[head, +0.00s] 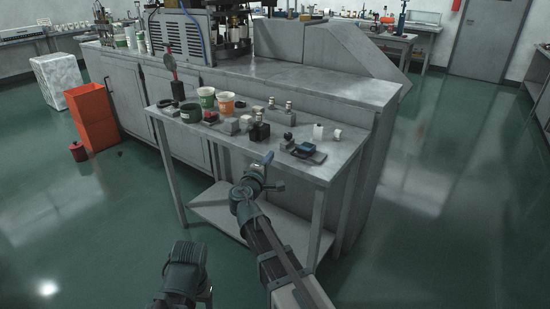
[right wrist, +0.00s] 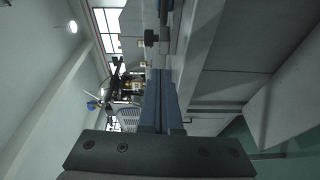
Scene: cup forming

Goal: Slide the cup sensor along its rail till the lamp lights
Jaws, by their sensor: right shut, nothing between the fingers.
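I cannot make out for certain which thing is the cup sensor, its rail or its lamp. Small devices stand on the grey side table (head: 340,152): a black box (head: 259,131), a grey block with a black knob (head: 288,143) and a dark plate with a blue part (head: 307,151). My right gripper (head: 267,159) is shut and empty at the table's front edge, apart from these devices. Its blue fingers (right wrist: 160,100) are together in the right wrist view, and a dark knobbed part (right wrist: 151,38) shows beyond them.
A grey machine cabinet (head: 330,80) rises behind. An orange bin (head: 91,117) is on the floor at left. The floor at right is clear.

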